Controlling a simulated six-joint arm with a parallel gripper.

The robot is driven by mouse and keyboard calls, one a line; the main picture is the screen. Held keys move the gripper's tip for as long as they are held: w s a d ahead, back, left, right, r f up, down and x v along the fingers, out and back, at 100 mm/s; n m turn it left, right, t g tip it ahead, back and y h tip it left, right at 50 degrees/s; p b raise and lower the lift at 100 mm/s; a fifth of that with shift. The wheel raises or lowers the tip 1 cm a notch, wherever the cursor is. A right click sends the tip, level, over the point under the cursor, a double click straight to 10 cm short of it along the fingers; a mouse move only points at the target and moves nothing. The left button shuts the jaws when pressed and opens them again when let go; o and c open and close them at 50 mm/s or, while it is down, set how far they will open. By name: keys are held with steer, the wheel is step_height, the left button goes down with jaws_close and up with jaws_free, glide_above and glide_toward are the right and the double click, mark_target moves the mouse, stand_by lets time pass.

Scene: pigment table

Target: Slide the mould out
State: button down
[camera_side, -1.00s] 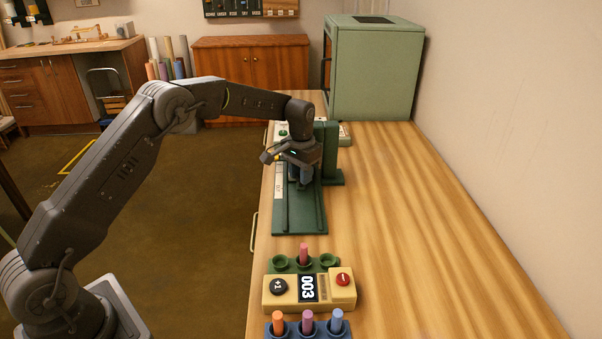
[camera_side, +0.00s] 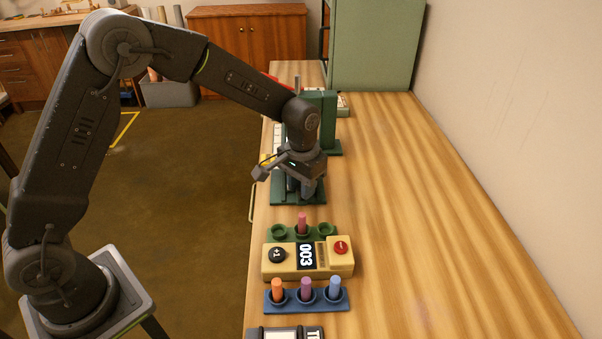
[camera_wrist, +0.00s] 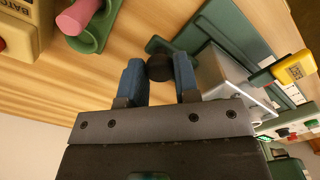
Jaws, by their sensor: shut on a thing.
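My gripper (camera_wrist: 158,75) has its two blue fingertips closed around a dark round knob (camera_wrist: 160,67). The knob appears to belong to the mould, a pale metal block (camera_wrist: 222,82) beside it. In the side view my gripper (camera_side: 308,190) is low over the near end of the green press base (camera_side: 285,198). The gripper and wrist hide most of the mould there. The green press column (camera_side: 328,118) stands upright behind my wrist. The green base (camera_wrist: 238,42) also shows in the wrist view.
A green holder with a pink stick (camera_side: 302,222) stands near the base's front end. Beyond it are a yellow counter box (camera_side: 280,268) reading 003 and a blue rack (camera_side: 292,303) with three sticks. The table's right side is clear. A green cabinet (camera_side: 372,50) stands behind.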

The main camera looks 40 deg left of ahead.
steer(key=shift+s+d, duration=0.3)
steer(key=c, duration=0.9)
jaws_free()
steer(key=shift+o, duration=0.2)
steer(key=shift+w+r, duration=0.1)
steer(key=shift+r, duration=0.15)
step_height(320, 180, up, 13)
steer(key=shift+r, duration=0.15)
